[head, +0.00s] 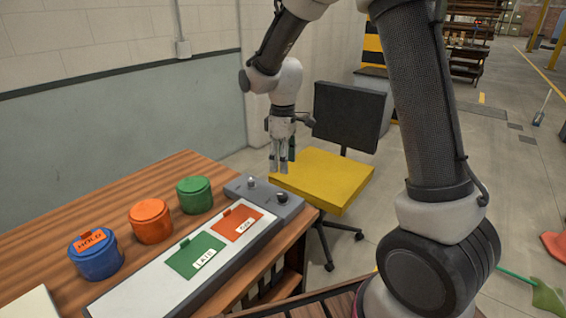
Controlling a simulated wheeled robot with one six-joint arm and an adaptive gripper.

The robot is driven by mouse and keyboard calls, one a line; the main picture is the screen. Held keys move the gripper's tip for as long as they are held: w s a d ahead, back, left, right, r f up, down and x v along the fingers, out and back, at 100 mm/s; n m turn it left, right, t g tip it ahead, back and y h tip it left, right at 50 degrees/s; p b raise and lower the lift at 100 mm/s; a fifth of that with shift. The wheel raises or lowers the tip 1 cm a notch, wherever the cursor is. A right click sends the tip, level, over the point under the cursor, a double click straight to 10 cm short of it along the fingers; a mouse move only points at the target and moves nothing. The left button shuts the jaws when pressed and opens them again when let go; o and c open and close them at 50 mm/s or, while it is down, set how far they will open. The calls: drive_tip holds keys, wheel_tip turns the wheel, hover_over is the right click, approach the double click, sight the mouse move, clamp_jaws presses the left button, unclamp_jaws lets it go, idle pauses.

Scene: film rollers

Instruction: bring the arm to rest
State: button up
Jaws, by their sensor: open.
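My gripper (279,158) hangs pointing down above the far right end of the wooden table (160,185), in front of the yellow chair seat in the picture. Its fingers are open, and I see nothing between them. My arm (415,90) rises on the right, bends at the top beyond the picture's edge, and comes down to the gripper. The gripper appears apart from the grey box with black knobs (263,199) below it.
On the table stand blue (96,255), orange (150,221) and green (194,195) round containers. A white board (150,285) holds a green card (195,255) and an orange-red card (236,222). A chair (318,178) stands behind the table.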

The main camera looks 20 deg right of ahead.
drive_tip(key=s+d+r+m+t, duration=0.1)
drive_tip(key=s+d+r+m, duration=0.2)
drive_tip(key=s+d+r, duration=0.2)
drive_tip(key=s+d+r+m+t, duration=0.2)
drive_tip(key=s+d+r+m, duration=0.2)
drive_tip(key=s, duration=0.8)
drive_tip(key=s+d+r+m+t, duration=0.1)
drive_tip(key=s+d+r+m, duration=0.2)
drive_tip(key=s+d+r, duration=0.2)
drive_tip(key=shift+s+d+r+m, duration=0.4)
drive_tip(key=shift+s+r, duration=0.65)
drive_tip(key=shift+s, duration=1.2)
